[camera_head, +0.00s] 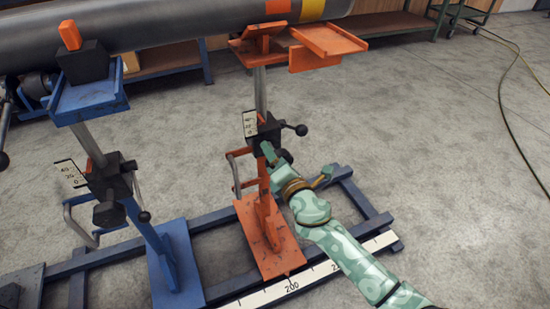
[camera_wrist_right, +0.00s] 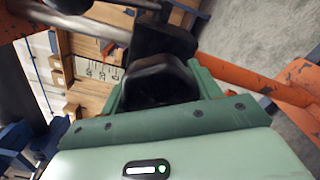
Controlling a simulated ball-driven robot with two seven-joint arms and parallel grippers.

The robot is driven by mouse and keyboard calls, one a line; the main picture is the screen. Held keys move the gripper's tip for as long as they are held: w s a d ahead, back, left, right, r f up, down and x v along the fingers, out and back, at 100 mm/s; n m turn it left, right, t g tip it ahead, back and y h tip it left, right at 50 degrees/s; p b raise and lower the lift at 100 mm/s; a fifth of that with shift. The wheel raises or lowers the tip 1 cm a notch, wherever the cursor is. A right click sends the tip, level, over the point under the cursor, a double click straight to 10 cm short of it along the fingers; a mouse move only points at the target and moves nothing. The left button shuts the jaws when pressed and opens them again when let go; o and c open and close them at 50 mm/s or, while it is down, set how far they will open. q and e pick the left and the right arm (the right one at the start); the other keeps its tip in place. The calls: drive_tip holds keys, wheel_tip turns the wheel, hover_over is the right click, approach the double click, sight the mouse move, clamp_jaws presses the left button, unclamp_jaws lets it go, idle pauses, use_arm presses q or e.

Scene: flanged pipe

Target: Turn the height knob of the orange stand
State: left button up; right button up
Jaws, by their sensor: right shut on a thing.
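The orange stand (camera_head: 264,229) stands right of centre in the head view, on a blue rail frame. Its black clamp block (camera_head: 262,131) sits on the upright below the orange top plates, with a small scale on its left and a black ball lever on its right. My right gripper (camera_head: 276,157) is at the lower front of this block, shut on the dark height knob (camera_head: 286,155). In the right wrist view the dark knob (camera_wrist_right: 158,80) sits between the green fingers (camera_wrist_right: 158,88), and part of it is hidden. My left gripper is not in view.
A blue stand (camera_head: 167,260) with its own black knob and lever stands to the left. A large grey pipe (camera_head: 170,25) with orange and yellow bands lies across the top. A ruler strip (camera_head: 310,278) runs along the rail. The floor on the right is open, with a hose (camera_head: 503,100).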

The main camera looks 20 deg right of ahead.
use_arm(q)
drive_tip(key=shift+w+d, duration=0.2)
use_arm(e)
drive_tip(key=shift+m, duration=0.8)
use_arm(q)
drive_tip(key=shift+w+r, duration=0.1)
use_arm(e)
drive_tip(key=o, duration=1)
drive_tip(key=shift+d, duration=0.1)
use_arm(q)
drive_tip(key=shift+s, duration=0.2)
use_arm(e)
drive_tip(key=shift+s, duration=0.1)
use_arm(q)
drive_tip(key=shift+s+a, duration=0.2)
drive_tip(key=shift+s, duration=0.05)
use_arm(e)
drive_tip(key=s, duration=1.6)
drive_tip(key=shift+s+d, duration=0.1)
drive_tip(key=shift+d, duration=0.15)
